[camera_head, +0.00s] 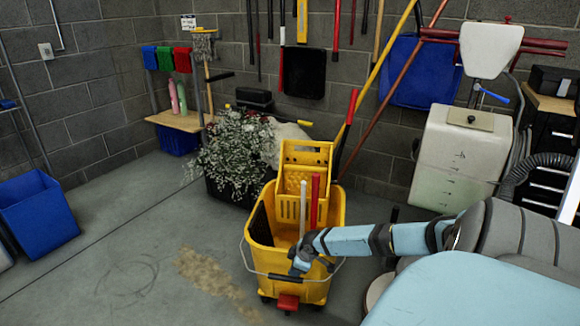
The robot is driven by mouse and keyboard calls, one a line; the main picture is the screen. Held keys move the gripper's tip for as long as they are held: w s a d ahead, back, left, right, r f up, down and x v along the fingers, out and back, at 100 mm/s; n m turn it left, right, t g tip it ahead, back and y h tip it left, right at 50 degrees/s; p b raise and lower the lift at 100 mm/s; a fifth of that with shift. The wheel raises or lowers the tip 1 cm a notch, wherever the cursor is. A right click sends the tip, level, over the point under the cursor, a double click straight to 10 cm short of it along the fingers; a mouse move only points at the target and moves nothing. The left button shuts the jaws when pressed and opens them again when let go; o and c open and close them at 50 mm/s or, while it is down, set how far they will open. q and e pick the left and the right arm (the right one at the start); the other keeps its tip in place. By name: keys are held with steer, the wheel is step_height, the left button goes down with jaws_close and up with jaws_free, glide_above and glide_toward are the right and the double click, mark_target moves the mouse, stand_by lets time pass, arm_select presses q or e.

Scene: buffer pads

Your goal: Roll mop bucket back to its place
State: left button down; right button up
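The yellow mop bucket (262,232) stands upright on its casters on the concrete floor, near the middle of the view. Its yellow wringer (304,160) rises at the back, and a wire handle with a dark grip crosses its front. My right arm comes in from the right, and my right gripper (302,266) is at the bucket's front right rim, near the handle. Its fingers are small and partly hidden, so I cannot tell whether they hold the bucket. My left gripper is out of view.
A flowering plant (232,150) stands behind the bucket. A white tank (455,160) is at the back right, with long tools leaning on the wall. A blue bin (38,213) is at the left. A brown stain (212,272) marks the open floor left of the bucket.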

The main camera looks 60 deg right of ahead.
arm_select(q)
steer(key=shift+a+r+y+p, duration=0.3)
steer(key=shift+p, duration=0.5)
arm_select(e)
steer(key=v, duration=0.5)
steer(key=shift+s, duration=0.1)
